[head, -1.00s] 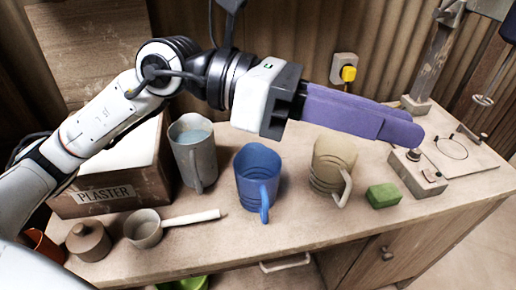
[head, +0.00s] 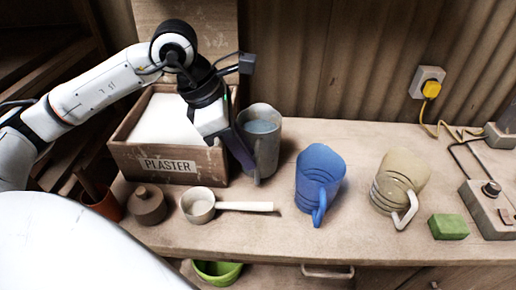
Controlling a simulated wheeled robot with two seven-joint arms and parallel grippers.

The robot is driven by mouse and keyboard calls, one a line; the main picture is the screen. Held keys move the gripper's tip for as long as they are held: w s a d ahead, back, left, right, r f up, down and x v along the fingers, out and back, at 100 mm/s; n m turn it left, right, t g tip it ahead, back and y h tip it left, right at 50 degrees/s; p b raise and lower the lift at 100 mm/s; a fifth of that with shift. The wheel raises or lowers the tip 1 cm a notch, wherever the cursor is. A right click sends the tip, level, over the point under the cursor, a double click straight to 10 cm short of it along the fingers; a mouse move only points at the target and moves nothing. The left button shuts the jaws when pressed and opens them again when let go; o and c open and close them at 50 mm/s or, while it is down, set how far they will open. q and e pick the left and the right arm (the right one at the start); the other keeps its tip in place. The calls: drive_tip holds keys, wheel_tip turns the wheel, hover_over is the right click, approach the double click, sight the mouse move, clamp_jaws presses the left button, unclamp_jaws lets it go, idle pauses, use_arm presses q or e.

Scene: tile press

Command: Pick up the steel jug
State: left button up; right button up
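The grey steel jug (head: 265,148) stands upright on the bench, just right of the plaster box, with a bluish-grey content visible inside its mouth. My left gripper (head: 250,170) points down at the jug's left front side. Its dark purple fingers cover part of the jug's left edge, close to the handle. They show nearly edge-on, so I cannot tell whether they are apart, or whether they touch the jug. My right gripper is not in view.
The plaster box (head: 165,165) stands left of the jug. A blue jug (head: 318,175) and a beige jug (head: 392,180) stand to the right. A ladle (head: 198,206), a lidded pot (head: 147,204) and a green block (head: 448,227) lie nearer the front.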

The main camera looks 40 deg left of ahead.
sight(257, 180)
use_arm(q)
drive_tip(key=shift+p+x, duration=0.5)
drive_tip(key=shift+x, duration=2.6)
drive_tip(key=shift+d, duration=0.1)
clamp_jaws()
drive_tip(key=shift+w+r, duration=0.1)
drive_tip(key=shift+r, duration=0.05)
